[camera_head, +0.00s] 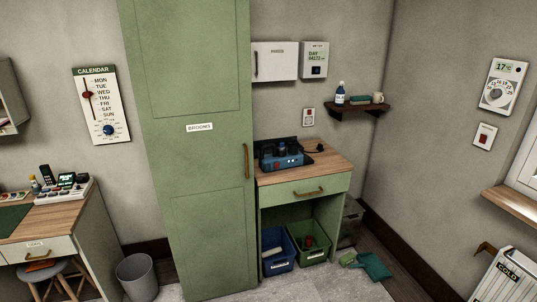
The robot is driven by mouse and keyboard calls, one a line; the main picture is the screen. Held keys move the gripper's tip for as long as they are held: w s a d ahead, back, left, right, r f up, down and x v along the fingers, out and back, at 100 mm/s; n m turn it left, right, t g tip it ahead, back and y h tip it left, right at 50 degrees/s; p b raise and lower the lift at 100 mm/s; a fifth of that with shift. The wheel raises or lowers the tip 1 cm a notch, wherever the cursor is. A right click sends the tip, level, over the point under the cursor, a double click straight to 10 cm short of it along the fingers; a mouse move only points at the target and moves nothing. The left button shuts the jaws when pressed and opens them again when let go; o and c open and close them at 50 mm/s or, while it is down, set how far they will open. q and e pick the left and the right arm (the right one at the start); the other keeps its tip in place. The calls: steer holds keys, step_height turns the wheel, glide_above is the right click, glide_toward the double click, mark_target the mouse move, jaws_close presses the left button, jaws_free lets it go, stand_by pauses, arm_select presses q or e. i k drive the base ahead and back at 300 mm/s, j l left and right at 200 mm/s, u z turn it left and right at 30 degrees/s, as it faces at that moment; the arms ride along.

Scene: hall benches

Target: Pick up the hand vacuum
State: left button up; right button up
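A blue and black device (282,160) sits on the wooden top of the small green cabinet (332,165), near its left back. It looks like the hand vacuum on a dark dock, but it is too small to be sure. A black plug or cord end (318,148) lies at its right. Neither of my grippers is in view.
A tall green broom cupboard (200,235) stands shut directly left of the small cabinet. Below are a blue crate (279,266) and a green crate (318,256). A teal dustpan (375,266) lies on the floor. A wall shelf (355,110) hangs at the upper right.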

mark_target(286, 160)
steer(key=i+l+u, duration=0.15)
steer(key=i, duration=0.3)
steer(key=i+l+u, duration=0.1)
steer(key=i+l, duration=0.15)
steer(key=i, duration=0.15)
steer(key=i+l+u, duration=0.15)
steer(key=i, duration=0.25)
steer(key=l, duration=0.1)
